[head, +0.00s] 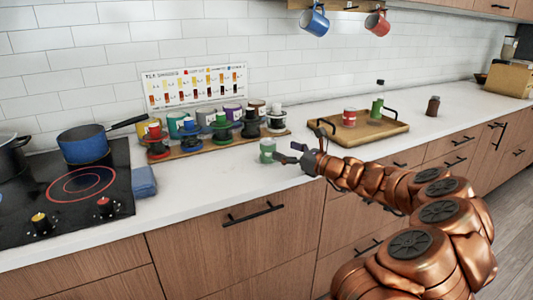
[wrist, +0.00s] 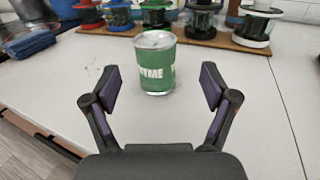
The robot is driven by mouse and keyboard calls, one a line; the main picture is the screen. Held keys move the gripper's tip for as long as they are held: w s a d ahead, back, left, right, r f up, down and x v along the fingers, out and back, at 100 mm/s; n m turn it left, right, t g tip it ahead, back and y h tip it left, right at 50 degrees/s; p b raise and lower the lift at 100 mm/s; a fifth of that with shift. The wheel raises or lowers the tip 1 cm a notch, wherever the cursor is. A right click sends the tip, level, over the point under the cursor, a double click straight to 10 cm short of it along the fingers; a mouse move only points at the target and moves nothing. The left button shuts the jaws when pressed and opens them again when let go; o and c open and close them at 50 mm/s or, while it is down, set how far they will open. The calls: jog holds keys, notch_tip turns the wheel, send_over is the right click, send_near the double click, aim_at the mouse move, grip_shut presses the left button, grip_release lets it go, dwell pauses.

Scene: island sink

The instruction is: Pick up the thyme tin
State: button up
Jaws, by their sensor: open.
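The thyme tin (wrist: 155,64) is a small green can with white lettering and a pale silvery lid, upright on the white counter. In the head view the tin (head: 268,151) stands in front of the wooden board of colored items. My gripper (wrist: 160,88) is open in the wrist view, its two dark fingers spread to the left and right. The tin is centered just beyond the fingertips, with nothing held. In the head view my gripper (head: 285,152) is just to the right of the tin, near the counter's front edge.
A wooden board (wrist: 225,41) with several colored items lies behind the tin. A wooden tray (head: 395,128) with a red can (head: 349,117) and a green bottle (head: 377,108) is to the right. A cooktop (head: 60,195), blue pot (head: 83,146) and blue cloth (head: 144,181) are left.

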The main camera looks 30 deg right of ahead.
aim_at(275, 147)
jog(key=x, duration=0.6)
jog(key=shift+s+a+f, duration=0.1)
jog(key=shift+a, duration=0.2)
jog(key=shift+w+a, duration=0.1)
jog(key=shift+w, duration=0.45)
jog(key=c, duration=1.3)
